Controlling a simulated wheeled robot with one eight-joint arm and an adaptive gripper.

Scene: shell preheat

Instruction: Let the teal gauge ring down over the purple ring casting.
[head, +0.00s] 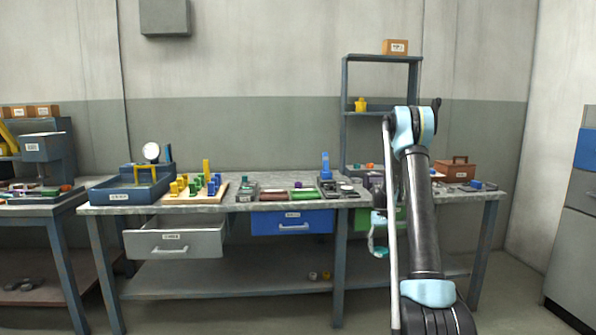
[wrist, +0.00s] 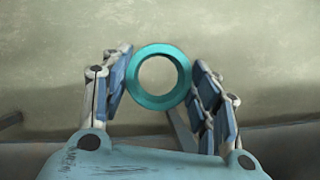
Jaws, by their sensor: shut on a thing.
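My gripper (wrist: 162,74) is shut on the teal gauge ring (wrist: 158,103), with a blue-padded finger on each side of it. The ring's open hole faces the wrist camera, and only a plain grey-green surface shows through it. In the head view my gripper (head: 377,232) hangs low in front of the bench, beside the green drawer, with a small teal part (head: 382,252) at its tip. I cannot make out the purple ring casting for certain; a small purplish item behind my arm on the bench is partly hidden. No purple shows in the wrist view.
The grey bench (head: 300,205) holds a blue bin (head: 124,194), a peg board, small trays and a brown toolbox (head: 453,173). The grey drawer (head: 178,242) stands out from the bench front. A shelf rack (head: 346,110) rises behind my arm.

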